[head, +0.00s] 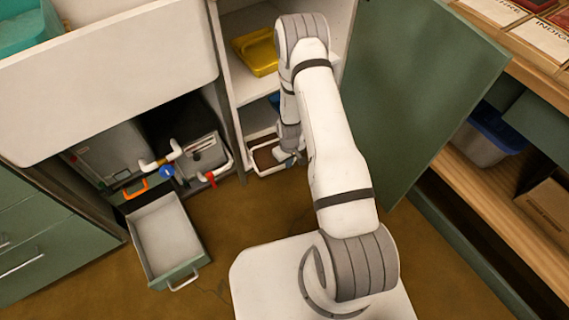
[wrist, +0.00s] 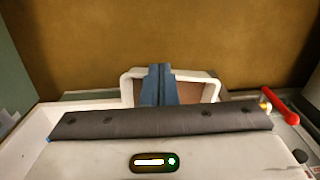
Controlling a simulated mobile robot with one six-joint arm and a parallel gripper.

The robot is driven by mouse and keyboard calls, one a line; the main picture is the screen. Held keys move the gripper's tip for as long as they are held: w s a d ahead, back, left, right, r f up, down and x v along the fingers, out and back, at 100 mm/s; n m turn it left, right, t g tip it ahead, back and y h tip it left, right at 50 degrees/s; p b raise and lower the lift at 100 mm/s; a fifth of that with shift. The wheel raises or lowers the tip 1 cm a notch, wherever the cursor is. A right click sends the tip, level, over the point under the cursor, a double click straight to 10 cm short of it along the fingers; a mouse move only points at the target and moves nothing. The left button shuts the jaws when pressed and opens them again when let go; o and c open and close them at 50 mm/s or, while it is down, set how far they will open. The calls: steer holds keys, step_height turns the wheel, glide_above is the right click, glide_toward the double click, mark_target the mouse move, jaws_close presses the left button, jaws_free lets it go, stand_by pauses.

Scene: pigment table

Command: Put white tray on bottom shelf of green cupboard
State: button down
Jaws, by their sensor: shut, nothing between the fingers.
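The white tray (head: 254,160), with a white rim and a brownish inside, sits low at the front of the bottom compartment of the green cupboard, whose door (head: 415,90) stands open. My gripper (head: 289,160) is at the tray's right side in the head view. In the wrist view the blue fingers (wrist: 158,84) are together and empty, in front of the white tray (wrist: 128,88). The fingers and my gripper body hide part of the tray. I cannot tell whether the fingers touch it.
A yellow tray (head: 258,52) lies on an upper shelf, and a blue thing shows partly below it. Pipes with a red valve (head: 211,178) are left of the cupboard. An open drawer (head: 168,240) juts over the brown floor. A shelf unit with a bin (head: 485,138) stands right.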

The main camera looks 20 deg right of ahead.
steer(key=w+a+f+b, duration=0.1)
steer(key=w+f+b, duration=0.2)
steer(key=f, duration=0.6)
steer(key=shift+w+b, duration=0.35)
steer(key=shift+b, duration=0.35)
